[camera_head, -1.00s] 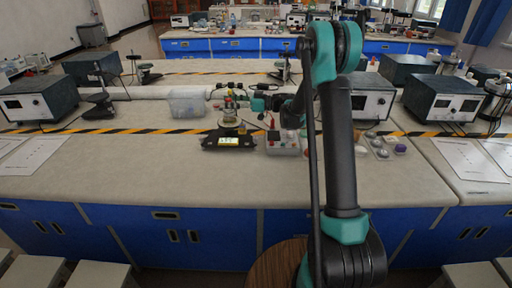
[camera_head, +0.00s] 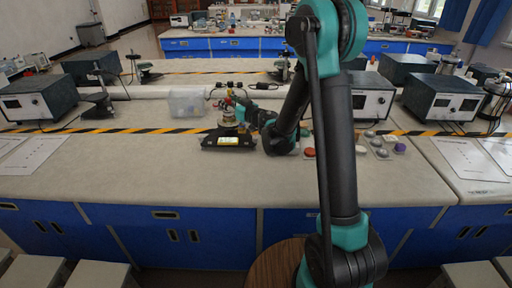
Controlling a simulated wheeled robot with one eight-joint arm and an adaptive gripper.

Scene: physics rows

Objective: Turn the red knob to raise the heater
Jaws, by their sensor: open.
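A small apparatus (camera_head: 229,117) with a pale round part stands upright on the black unit. Small red-orange parts (camera_head: 229,101) show near its top; I cannot tell which is the red knob or the heater. The black unit with a lit display (camera_head: 229,141) sits on the near bench. My gripper (camera_head: 243,108) is open, just right of the apparatus at the height of its upper part. It is small and partly merged with the parts behind it, so I cannot tell whether its fingers touch anything.
A clear plastic box (camera_head: 187,103) stands left of the apparatus. Box instruments (camera_head: 40,97) stand farther left and right. The bench front is clear.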

